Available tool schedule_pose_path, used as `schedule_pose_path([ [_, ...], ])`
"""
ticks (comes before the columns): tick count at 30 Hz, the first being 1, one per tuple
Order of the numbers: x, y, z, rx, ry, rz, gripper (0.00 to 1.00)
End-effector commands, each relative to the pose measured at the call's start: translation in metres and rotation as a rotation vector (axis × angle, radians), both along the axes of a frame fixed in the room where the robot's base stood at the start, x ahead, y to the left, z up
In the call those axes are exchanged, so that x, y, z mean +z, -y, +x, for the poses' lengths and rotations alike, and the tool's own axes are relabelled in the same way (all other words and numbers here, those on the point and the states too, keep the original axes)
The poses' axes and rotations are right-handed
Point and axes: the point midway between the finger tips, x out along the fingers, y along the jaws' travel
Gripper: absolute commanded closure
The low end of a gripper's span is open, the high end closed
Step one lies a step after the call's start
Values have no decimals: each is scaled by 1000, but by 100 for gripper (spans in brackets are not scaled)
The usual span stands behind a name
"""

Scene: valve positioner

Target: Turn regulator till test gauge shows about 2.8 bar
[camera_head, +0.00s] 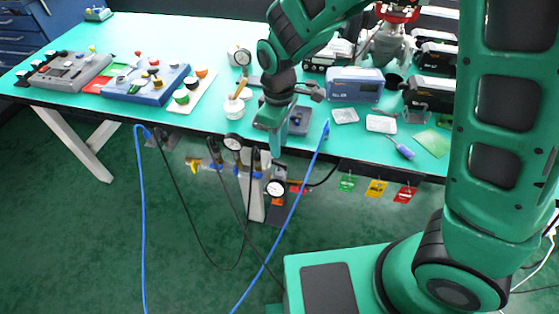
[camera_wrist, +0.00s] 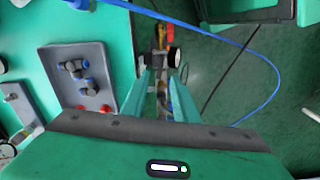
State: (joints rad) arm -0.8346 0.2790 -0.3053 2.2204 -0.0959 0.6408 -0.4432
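My gripper (camera_head: 271,136) points down at the table's front edge. In the wrist view its fingers (camera_wrist: 161,82) stand apart with a gap between them. Below and between them I see dark and metal fittings, blurred; I cannot tell whether the fingers touch any of them. A white-faced gauge (camera_head: 233,141) hangs at the front edge, left of my gripper. A second gauge (camera_head: 275,188) hangs lower, below my gripper. Their needles are too small to read. Black and brass regulator fittings (camera_head: 215,158) sit under the edge; I cannot tell which is the regulator. Another gauge (camera_head: 242,57) stands on the table.
The green table (camera_head: 140,35) holds control boxes (camera_head: 147,83) at left and a blue-grey device (camera_head: 355,84) at right. Blue hoses (camera_head: 140,205) and black cables hang in front. The floor in front is largely clear.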

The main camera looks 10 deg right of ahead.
Motion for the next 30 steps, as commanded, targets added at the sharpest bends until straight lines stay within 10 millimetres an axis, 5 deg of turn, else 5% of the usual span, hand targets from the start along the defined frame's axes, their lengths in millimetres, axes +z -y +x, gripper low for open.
schedule_pose_path([
  [15,-79,1,-1,-1,-2,-2,73],
  [29,-88,1,0,-2,-1,-1,73],
  [30,-88,1,0,-2,-1,-1,83],
])
